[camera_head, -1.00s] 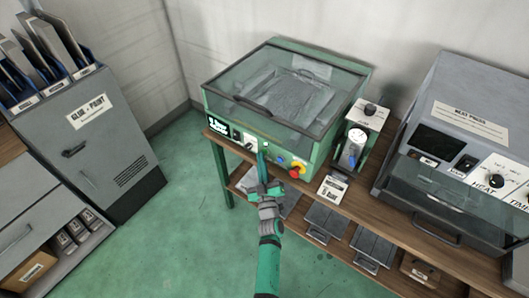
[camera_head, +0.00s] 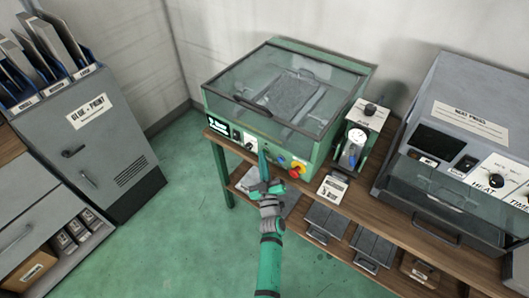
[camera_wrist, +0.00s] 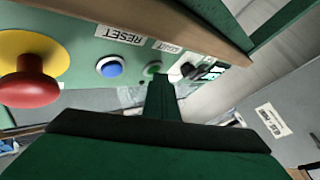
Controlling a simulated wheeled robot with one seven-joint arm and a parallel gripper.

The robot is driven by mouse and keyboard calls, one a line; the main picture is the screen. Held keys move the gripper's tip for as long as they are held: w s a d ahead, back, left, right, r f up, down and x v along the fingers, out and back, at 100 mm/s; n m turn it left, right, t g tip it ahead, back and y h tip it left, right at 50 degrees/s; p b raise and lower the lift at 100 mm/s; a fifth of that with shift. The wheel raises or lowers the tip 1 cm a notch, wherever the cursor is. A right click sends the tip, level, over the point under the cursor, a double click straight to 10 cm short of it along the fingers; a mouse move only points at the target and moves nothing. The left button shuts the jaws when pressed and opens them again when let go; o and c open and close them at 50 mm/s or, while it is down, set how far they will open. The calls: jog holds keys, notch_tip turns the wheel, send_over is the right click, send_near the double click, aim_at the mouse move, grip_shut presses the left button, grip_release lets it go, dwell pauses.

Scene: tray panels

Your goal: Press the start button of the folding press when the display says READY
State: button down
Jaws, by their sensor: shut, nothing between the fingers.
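The folding press (camera_head: 285,92) is a green box with a clear lid, shut, and a grey sheet under it. Its dark display (camera_head: 217,124) has white marks too small to read. In the wrist view the front panel is upside down: a green start button (camera_wrist: 153,70), a blue reset button (camera_wrist: 110,68) and a red knob on yellow (camera_wrist: 30,83). My gripper (camera_head: 264,158) is shut and empty, its fingers upright in front of the panel. In the wrist view its tip (camera_wrist: 161,85) is close to the green button; I cannot tell whether they touch.
The press stands on a wooden bench (camera_head: 390,215). A small gauge unit (camera_head: 357,138) and a grey heat press (camera_head: 465,130) stand to its right. A grey cabinet (camera_head: 90,140) is at the left. The green floor between is clear.

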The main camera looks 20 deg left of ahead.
jog(key=shift+s, duration=0.15)
jog(key=shift+s+a, duration=0.3)
jog(key=shift+s, duration=0.45)
jog(key=s, duration=0.1)
jog(key=s+a, duration=0.1)
jog(key=s, duration=0.2)
jog(key=shift+s+a, duration=0.35)
dwell(0.9)
